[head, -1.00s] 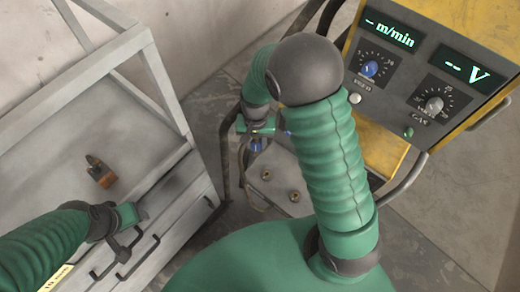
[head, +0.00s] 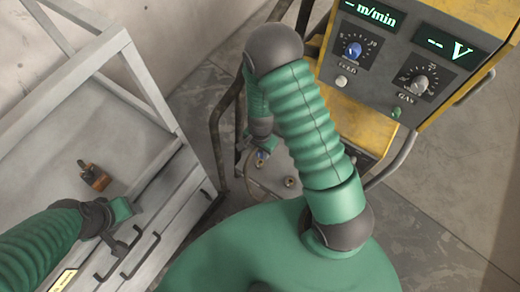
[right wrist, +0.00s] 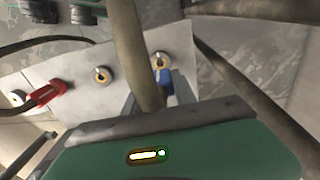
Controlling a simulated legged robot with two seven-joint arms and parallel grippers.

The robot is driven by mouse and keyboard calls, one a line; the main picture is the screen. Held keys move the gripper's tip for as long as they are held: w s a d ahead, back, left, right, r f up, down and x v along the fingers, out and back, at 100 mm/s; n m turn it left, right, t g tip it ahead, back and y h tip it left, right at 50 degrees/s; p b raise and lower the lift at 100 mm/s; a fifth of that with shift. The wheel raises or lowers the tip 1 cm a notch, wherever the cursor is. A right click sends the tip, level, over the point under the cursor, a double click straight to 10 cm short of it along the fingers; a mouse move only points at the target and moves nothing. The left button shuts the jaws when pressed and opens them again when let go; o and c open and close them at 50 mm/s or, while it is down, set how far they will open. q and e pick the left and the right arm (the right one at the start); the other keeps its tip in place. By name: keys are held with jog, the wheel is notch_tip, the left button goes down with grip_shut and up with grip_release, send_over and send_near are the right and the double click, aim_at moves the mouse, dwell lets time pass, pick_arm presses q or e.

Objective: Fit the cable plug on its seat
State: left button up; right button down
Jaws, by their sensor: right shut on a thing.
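The blue cable plug (right wrist: 165,82) is in my right gripper (right wrist: 150,92), which is shut on it. In the right wrist view the plug overlaps the lower edge of a brass seat (right wrist: 159,60) on a pale panel (right wrist: 130,55); I cannot tell whether they touch. A second brass seat (right wrist: 103,75) is to its left and is bare. In the head view the plug (head: 261,154) is small beneath my right gripper (head: 266,145). My left gripper (head: 122,218) hangs by the drawer cabinet's front edge; its finger gap is unclear.
A red plug (right wrist: 50,93) on a dark cable sits at the panel's left. A brown tube (right wrist: 136,45) crosses close before the wrist camera. A yellow control box (head: 405,55) stands at right. A small orange-brown object (head: 95,177) lies on the cabinet top (head: 55,155).

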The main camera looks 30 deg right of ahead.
aim_at(260, 157)
notch_tip(260, 157, down, 3)
jog(key=shift+r+b, duration=0.1)
jog(key=shift+b, duration=0.55)
jog(key=shift+w+f+b, duration=0.1)
jog(key=shift+f+b, duration=0.3)
jog(key=shift+f, duration=0.15)
pick_arm(q)
jog(key=x, duration=0.2)
jog(key=shift+s+f, duration=0.15)
jog(key=shift+f, duration=0.3)
jog(key=shift+r+p, duration=0.55)
jog(key=shift+p, duration=0.05)
pick_arm(e)
jog(key=shift+r, duration=0.1)
pick_arm(q)
jog(key=shift+f, duration=0.15)
pick_arm(e)
jog(key=shift+f, duration=0.2)
pick_arm(q)
jog(key=shift+f+b, duration=0.25)
jog(key=shift+b, duration=0.15)
pick_arm(e)
jog(key=shift+f, duration=0.35)
pick_arm(q)
jog(key=shift+f+b, duration=0.65)
pick_arm(e)
jog(key=shift+f, duration=0.95)
jog(key=c, duration=0.9)
grip_release()
jog(key=shift+r, duration=0.1)
